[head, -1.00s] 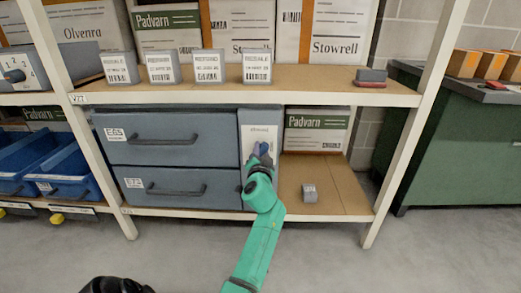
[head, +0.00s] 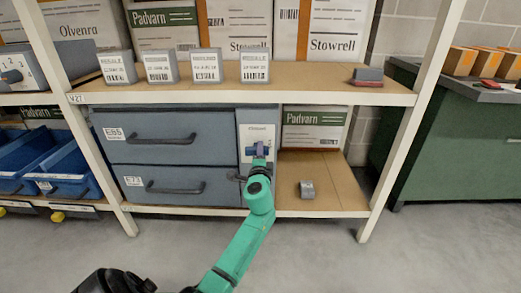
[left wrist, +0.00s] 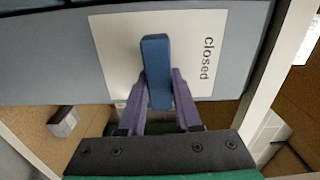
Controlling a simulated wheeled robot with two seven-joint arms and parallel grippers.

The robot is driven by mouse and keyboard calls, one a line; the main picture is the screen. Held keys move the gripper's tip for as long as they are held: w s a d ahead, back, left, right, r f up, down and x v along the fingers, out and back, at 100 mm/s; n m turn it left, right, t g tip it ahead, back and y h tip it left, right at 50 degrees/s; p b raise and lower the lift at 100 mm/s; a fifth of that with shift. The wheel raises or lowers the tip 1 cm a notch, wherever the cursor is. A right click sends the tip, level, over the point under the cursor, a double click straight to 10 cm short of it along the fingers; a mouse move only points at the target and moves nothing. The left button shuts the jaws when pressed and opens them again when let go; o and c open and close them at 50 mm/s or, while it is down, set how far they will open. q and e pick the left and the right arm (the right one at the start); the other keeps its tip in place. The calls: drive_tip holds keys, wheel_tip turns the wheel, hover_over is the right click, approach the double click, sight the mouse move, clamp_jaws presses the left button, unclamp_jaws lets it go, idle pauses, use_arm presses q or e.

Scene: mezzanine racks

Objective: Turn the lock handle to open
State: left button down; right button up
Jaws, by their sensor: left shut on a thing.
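The lock handle is a blue bar (head: 250,152) on a pale plate (head: 257,133) at the right end of the grey drawer unit. In the head view it lies about level, under small print. In the left wrist view the blue handle (left wrist: 157,70) runs along the word "closed" on its plate (left wrist: 115,50). My left gripper (head: 260,150) is at the handle, its arm rising from below. Its purple fingers (left wrist: 158,95) are on either side of the handle, shut on it. The head view hides part of the handle behind the fingers.
Two drawers with black handles (head: 155,139) are left of the plate. A small grey block (head: 307,189) sits on the lower shelf (head: 335,185) at right. A rack post (head: 403,130) and a green cabinet (head: 440,150) stand further right. The floor in front is clear.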

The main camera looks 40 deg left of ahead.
use_arm(q)
drive_tip(key=shift+f+m, duration=0.1)
drive_tip(key=shift+m, duration=0.3)
drive_tip(key=c, duration=0.6)
unclamp_jaws()
drive_tip(key=shift+s+d, duration=0.2)
drive_tip(key=shift+s, duration=0.05)
drive_tip(key=p+v, duration=0.1)
drive_tip(key=v, duration=1.3)
drive_tip(key=shift+p, duration=0.35)
